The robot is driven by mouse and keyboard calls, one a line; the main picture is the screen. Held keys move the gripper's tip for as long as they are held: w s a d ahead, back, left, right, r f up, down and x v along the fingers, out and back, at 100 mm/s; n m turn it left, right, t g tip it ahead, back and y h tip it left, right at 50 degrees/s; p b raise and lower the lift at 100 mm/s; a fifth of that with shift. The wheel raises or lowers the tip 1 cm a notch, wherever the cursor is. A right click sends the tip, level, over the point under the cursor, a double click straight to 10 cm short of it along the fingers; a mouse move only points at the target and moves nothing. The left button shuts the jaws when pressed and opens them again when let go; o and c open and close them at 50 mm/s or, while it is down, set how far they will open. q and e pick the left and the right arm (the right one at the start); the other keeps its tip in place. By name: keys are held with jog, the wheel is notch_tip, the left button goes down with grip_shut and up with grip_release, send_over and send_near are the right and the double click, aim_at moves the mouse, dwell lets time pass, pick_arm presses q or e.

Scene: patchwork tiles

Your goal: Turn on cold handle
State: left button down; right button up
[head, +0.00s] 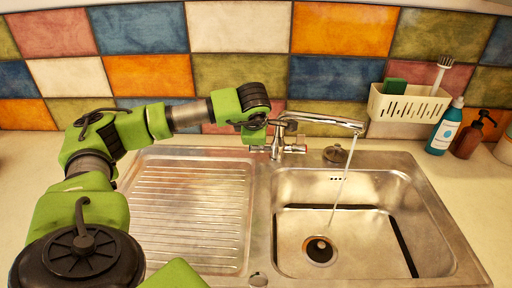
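The chrome tap (290,136) stands at the back of the steel sink, with its spout (325,121) reaching right over the basin. A stream of water (345,170) falls from the spout tip into the basin. The tap's right handle (297,149) has a red mark. Its left handle (260,149) is partly visible just below my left gripper. My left gripper (258,129) is at the tap's left side, pointing down close above that handle. Its fingers are mostly hidden by my wrist, so contact and opening cannot be told. My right gripper is out of view.
A ribbed drainboard (195,205) lies left of the basin (340,262). A cream wall caddy (405,108) holds a green sponge and a brush at the right. A teal bottle (445,128) and a brown pump bottle (470,137) stand on the right counter. The tiled wall is close behind the tap.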

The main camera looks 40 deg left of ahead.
pick_arm(q)
jog(key=shift+f, duration=0.1)
dwell(0.4)
jog(key=c, duration=2.2)
grip_release()
jog(key=shift+c, duration=0.2)
jog(key=shift+s, duration=0.1)
jog(key=v, duration=1.2)
jog(key=shift+d, duration=0.2)
